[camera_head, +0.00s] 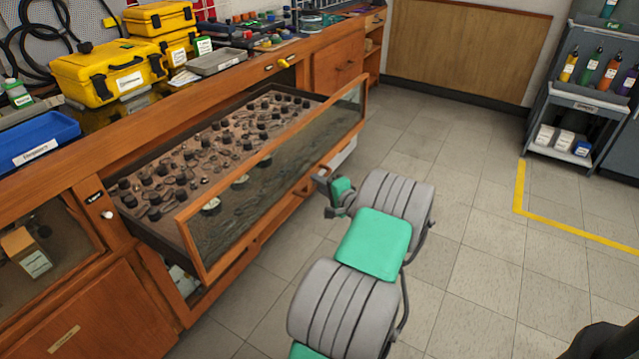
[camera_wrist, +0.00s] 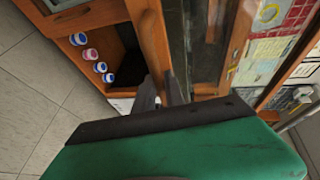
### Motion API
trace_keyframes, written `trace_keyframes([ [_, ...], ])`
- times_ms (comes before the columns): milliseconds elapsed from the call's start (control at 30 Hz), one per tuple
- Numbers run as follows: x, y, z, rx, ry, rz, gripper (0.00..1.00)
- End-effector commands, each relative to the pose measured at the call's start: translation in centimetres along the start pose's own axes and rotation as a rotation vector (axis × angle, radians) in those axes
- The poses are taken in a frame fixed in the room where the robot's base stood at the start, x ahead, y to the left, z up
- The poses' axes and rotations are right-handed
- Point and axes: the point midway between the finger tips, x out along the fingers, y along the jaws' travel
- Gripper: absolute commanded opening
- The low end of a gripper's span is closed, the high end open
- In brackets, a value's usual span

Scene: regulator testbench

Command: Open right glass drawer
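The right glass drawer (camera_head: 178,221) stands pulled well out from the wooden workbench in the head view. Its glass front (camera_head: 290,163) has a wooden frame, and many small dark knobs and parts lie inside. My gripper (camera_head: 322,177) is at the outer side of the drawer front, near its lower edge and right of its middle. In the wrist view, the gripper's grey fingers (camera_wrist: 160,91) are close to a wooden frame edge (camera_wrist: 158,45). The fingertips are partly hidden, and I cannot tell whether they touch or grip the frame.
A closed glass compartment (camera_head: 50,240) is at the left. Yellow cases (camera_head: 110,72) and a blue tray (camera_head: 38,138) stand on the bench. A bottle shelf (camera_head: 575,115) stands at the right. The tiled floor (camera_head: 465,175) between is clear.

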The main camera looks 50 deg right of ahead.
Motion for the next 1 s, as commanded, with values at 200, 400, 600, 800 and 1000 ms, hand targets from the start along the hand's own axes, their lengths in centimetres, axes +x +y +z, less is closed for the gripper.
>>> trace_keyframes([
  [200,0.0,0.0,-0.1,-0.001,0.001,0.000,0.33],
  [400,0.0,-0.1,-0.1,-0.001,0.002,-0.001,0.33],
  [600,-1.9,-0.2,-0.3,0.000,0.005,0.001,0.33],
  [800,-6.1,-0.3,-0.2,0.001,0.005,0.000,0.33],
  [1000,-7.8,-0.1,0.0,-0.001,0.002,0.000,0.33],
])
